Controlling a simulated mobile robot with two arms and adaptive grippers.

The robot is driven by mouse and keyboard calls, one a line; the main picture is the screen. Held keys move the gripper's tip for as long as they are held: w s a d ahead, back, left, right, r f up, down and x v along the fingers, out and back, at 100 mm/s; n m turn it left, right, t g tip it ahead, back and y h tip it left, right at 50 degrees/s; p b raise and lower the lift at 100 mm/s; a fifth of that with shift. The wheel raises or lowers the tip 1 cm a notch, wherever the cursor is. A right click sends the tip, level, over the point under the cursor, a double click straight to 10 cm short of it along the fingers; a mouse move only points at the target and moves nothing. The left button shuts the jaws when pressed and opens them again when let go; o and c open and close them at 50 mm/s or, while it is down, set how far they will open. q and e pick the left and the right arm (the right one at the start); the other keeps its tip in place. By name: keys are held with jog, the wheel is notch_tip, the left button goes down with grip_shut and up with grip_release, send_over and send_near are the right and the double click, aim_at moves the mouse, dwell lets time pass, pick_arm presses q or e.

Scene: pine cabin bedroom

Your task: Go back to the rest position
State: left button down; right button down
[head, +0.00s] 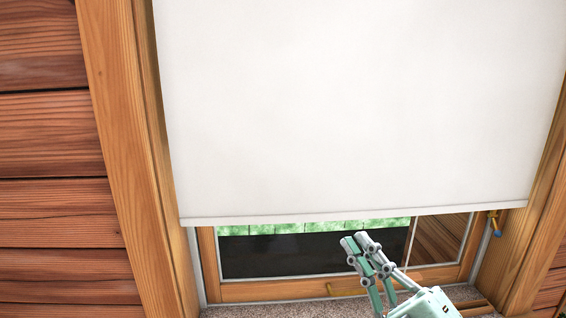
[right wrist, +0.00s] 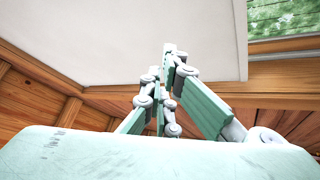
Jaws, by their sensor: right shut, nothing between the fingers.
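My right gripper (head: 362,243) is at the lower right of the head view, in front of the window just below the lower edge of a white roller blind (head: 350,100). Its fingers are together with nothing between them. In the right wrist view the same fingers (right wrist: 171,52) point up and meet at the tips, with the blind (right wrist: 130,45) behind them. I cannot tell whether the fingertips touch the blind. My left gripper is not in view.
A wooden window frame (head: 130,130) surrounds the blind, with log walls (head: 50,150) beside it. Below the blind the window's glass pane (head: 280,255) shows. A thin cord (head: 410,243) hangs by my right gripper. A small latch (head: 495,222) is at the right.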

jog(key=d+f+m+g+h, duration=0.3)
jog(key=d+f+m+h, duration=0.35)
jog(key=f, duration=0.45)
jog(key=d+f+m+g+h, duration=0.2)
jog(key=d+f+m+h, duration=0.3)
jog(key=f+m+h, duration=0.45)
jog(key=s+a+f+m+g+y, duration=0.1)
jog(key=s+a+f+g+y, duration=0.1)
jog(key=s+f+g, duration=0.65)
jog(key=s+a+f+g+y, duration=0.2)
jog(key=s+f+g+y, duration=0.1)
jog(key=s+f, duration=1.05)
notch_tip(320, 180, down, 26)
jog(key=s+g, duration=0.2)
jog(key=s, duration=0.1)
jog(key=s+d+f, duration=0.3)
jog(key=s+f, duration=1.1)
jog(key=s, duration=0.2)
jog(key=shift+g+h, duration=0.3)
jog(key=shift+g, duration=0.05)
jog(key=shift+f, duration=0.1)
